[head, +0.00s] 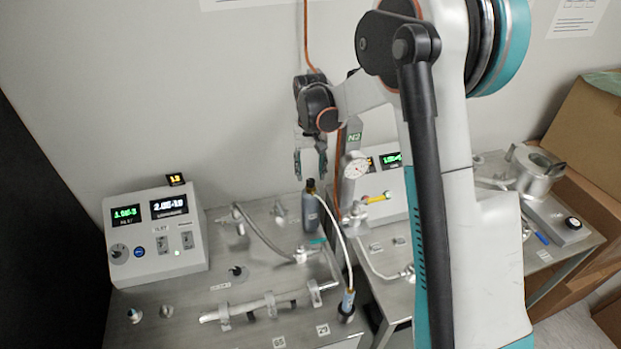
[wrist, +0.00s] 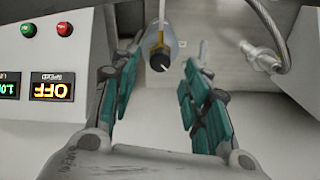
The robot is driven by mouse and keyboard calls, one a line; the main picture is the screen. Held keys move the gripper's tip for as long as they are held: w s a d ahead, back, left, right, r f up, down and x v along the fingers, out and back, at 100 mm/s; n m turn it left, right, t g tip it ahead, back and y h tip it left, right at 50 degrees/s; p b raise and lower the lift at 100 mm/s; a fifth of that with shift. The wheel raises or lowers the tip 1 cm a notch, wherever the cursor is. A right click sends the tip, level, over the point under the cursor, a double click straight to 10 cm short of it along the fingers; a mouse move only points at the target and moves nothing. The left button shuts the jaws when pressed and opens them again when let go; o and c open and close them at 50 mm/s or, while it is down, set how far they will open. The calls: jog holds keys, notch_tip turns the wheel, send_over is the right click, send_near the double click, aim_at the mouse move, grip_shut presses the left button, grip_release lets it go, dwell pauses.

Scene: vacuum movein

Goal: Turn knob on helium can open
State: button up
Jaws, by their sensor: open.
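The helium can looks to be the small grey bottle (head: 309,212) on the metal bench in the head view, upright with a dark knob (head: 310,186) on top. In the wrist view, the black knob (wrist: 160,62) with a white mark shows at the upper middle, above the pale can body. My gripper (head: 311,168) points down just above the can. In the wrist view, its teal-padded fingers (wrist: 160,72) are open, one on each side of the knob, with gaps to both. Whether the fingertips are level with the knob cannot be told.
A white hose (head: 332,222) runs close beside the can. A gauge (head: 356,165) and valve stand just right of my gripper. A control box (head: 158,232) with displays is at left. Pipe fittings (head: 262,306) lie in front; a metal flange device (head: 535,172) is at right.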

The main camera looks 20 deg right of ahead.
aim_at(310, 181)
jog(key=shift+f, duration=1.85)
grip_shut()
